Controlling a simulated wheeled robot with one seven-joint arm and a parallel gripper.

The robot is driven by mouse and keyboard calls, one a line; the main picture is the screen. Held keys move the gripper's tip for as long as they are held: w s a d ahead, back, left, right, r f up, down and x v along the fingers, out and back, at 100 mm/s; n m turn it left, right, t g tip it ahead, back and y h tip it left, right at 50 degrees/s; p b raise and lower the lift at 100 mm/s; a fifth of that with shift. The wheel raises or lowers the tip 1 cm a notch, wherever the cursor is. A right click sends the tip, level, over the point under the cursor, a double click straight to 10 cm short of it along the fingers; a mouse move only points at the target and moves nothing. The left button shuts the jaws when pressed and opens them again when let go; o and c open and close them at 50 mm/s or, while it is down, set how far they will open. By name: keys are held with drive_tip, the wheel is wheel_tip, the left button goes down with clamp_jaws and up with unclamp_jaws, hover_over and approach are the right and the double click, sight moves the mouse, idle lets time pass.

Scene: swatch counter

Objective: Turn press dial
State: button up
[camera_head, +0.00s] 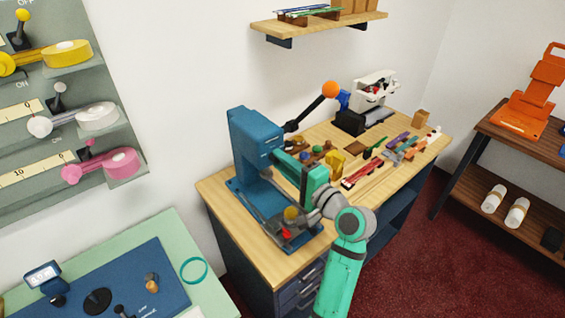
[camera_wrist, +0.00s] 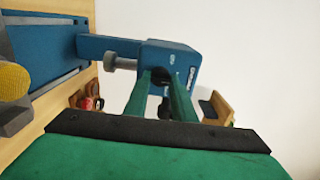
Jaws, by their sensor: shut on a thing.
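The blue press (camera_head: 248,140) stands at the left end of the wooden counter, with a black lever ending in an orange ball (camera_head: 330,89). In the wrist view, the press head (camera_wrist: 185,58) is ahead of my gripper (camera_wrist: 161,82). Its two green fingers reach the head's near face and are shut on a small dark part there, which appears to be the press dial (camera_wrist: 160,76). The fingers hide most of it, and its marking cannot be read. In the head view, my gripper (camera_head: 277,157) is at the press head's right side, and the dial is hidden.
A yellow knob (camera_head: 291,213) and a red part (camera_head: 287,233) sit at the press base, close to my arm. Several small tools and swatches lie on the counter (camera_head: 222,197) to the right. A shelf (camera_head: 325,24) hangs above. A grey screw knob (camera_wrist: 122,64) sticks out beside the fingers.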

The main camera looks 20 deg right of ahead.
drive_tip(key=o, duration=1.1)
drive_tip(key=shift+c, duration=0.2)
drive_tip(key=shift+s, duration=0.1)
drive_tip(key=v, duration=1)
drive_tip(key=shift+s, duration=0.35)
drive_tip(key=shift+d, duration=0.1)
